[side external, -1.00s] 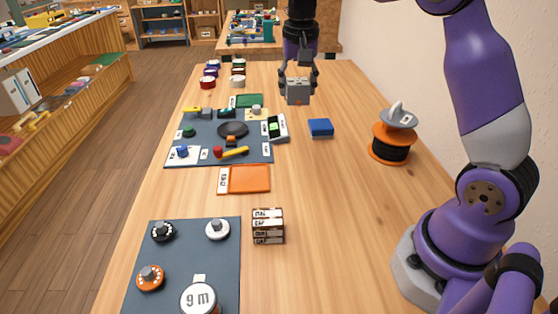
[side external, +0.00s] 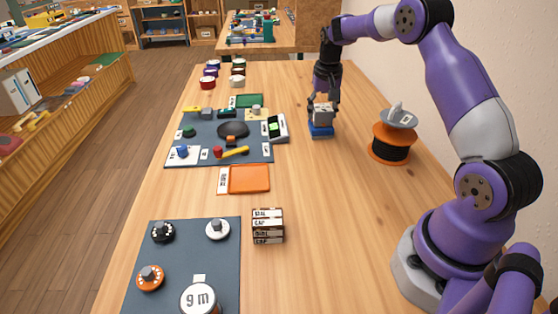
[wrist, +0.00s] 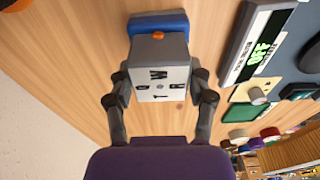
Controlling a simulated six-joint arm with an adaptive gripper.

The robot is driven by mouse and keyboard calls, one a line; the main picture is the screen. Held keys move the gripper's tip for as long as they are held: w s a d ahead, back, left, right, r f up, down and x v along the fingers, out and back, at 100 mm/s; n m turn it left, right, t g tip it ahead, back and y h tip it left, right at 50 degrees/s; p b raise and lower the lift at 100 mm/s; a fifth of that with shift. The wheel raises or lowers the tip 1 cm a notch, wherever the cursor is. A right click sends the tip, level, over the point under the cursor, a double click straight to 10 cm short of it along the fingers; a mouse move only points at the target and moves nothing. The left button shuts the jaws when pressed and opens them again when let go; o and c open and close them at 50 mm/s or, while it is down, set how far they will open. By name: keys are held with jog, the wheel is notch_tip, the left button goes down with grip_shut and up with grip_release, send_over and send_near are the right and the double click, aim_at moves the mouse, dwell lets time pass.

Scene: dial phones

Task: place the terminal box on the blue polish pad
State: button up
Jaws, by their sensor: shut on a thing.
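The terminal box (side external: 322,116) is a small grey block, and it shows from above with a lettered pale face and an orange spot in the wrist view (wrist: 160,62). My gripper (side external: 322,106) is shut on it, with one finger on each side in the wrist view (wrist: 160,88). The blue polish pad (side external: 320,132) lies on the table right below the box. Its far part shows beyond the box in the wrist view (wrist: 157,21). The box hides the rest, and I cannot tell if the two touch.
A spool with an orange rim (side external: 391,145) stands to the right of the pad. A device with a green display (side external: 277,129) and a dark mat (side external: 175,148) with several parts lie to the left. An orange pad (side external: 249,179) and stacked labelled boxes (side external: 267,226) are nearer.

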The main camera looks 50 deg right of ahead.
aim_at(324, 110)
jog(key=o, duration=1.2)
jog(key=shift+f, duration=0.1)
notch_tip(324, 110, up, 12)
jog(key=s+a, duration=0.1)
jog(key=s+a+r+n+t, duration=0.1)
jog(key=s+a+r+n, duration=0.1)
jog(key=a+r, duration=0.3)
jog(key=s+a+f+n+t, duration=0.1)
jog(key=s+a+n, duration=0.1)
jog(key=s+a, duration=0.3)
jog(key=s+a+f+n+t, duration=0.1)
jog(key=s+a+f+n, duration=0.1)
jog(key=s+a, duration=0.3)
jog(key=s+a+f+n+t+y, duration=0.1)
jog(key=s+a+n, duration=0.2)
jog(key=s+a, duration=0.2)
jog(key=shift+a+f+t, duration=0.15)
jog(key=shift+a+t, duration=0.15)
jog(key=shift+a, duration=0.55)
